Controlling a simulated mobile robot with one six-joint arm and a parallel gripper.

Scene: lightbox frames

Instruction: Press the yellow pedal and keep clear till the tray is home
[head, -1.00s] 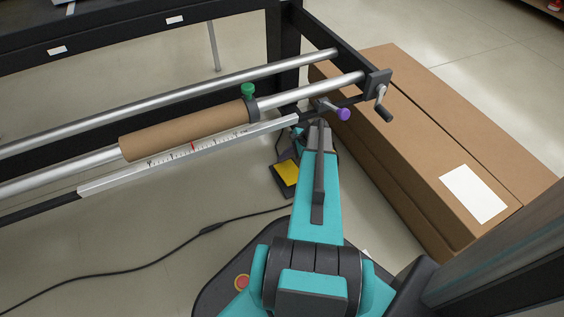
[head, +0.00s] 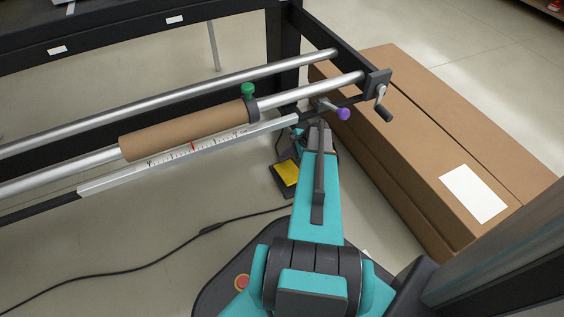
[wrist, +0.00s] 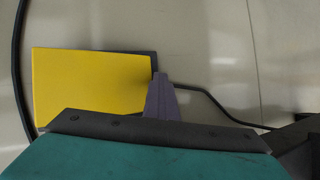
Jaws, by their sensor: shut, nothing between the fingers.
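The yellow pedal (head: 288,173) sits on a dark base on the floor, left of my arm and below the rails in the head view. It fills the left part of the wrist view (wrist: 92,84). My gripper (wrist: 160,82) is shut and empty, its fingertips by the pedal's right edge in the wrist view. I cannot tell whether the tips touch the pedal or its base. My arm hides the gripper in the head view. I cannot make out a tray for certain in either view.
A brown roll (head: 185,132) with a green knob (head: 248,90) sits on a metal rail above a white scale (head: 190,155). A purple knob (head: 343,114) and hand crank (head: 382,103) are near the rail end. A large cardboard box (head: 420,140) stands right. A black cable (head: 150,262) crosses the floor.

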